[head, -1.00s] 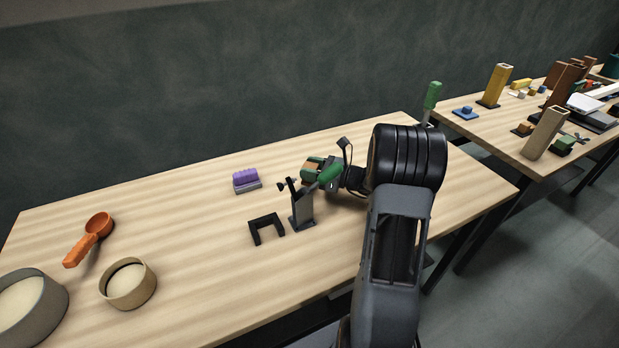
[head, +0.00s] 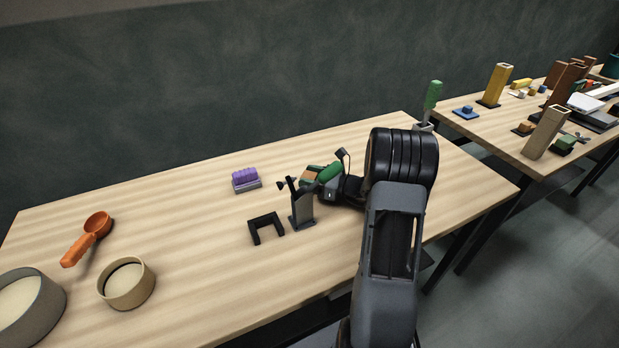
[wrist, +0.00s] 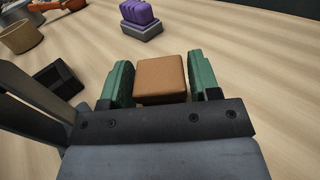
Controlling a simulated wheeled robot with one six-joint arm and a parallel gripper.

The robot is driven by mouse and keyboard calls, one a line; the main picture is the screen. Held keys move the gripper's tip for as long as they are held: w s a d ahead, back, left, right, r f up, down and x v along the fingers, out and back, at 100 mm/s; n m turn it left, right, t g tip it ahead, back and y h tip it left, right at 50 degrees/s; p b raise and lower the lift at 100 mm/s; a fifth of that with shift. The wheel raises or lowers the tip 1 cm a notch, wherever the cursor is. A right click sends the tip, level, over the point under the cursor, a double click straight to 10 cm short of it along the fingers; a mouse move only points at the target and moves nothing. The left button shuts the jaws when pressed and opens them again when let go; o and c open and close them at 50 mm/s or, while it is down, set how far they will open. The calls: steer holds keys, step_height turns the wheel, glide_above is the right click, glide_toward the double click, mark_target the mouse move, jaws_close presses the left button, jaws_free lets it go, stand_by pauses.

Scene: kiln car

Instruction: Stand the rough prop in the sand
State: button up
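A brown block (wrist: 160,80) with a square end sits between the green fingers of my gripper (wrist: 162,84) in the wrist view. Pale sand fills a grey round bowl (head: 52,306) at the lower left. A smaller tan bowl (head: 144,291) beside it also holds sand.
A dark upright stand (head: 302,208) and a black U-shaped bracket (head: 265,226) stand just left of my gripper. A purple ridged piece on a grey base (head: 246,182) lies behind. An orange scoop (head: 87,240) lies left. The table's middle left is clear.

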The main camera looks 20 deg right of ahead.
steer(key=shift+o, duration=1.3)
steer(key=shift+r, duration=0.1)
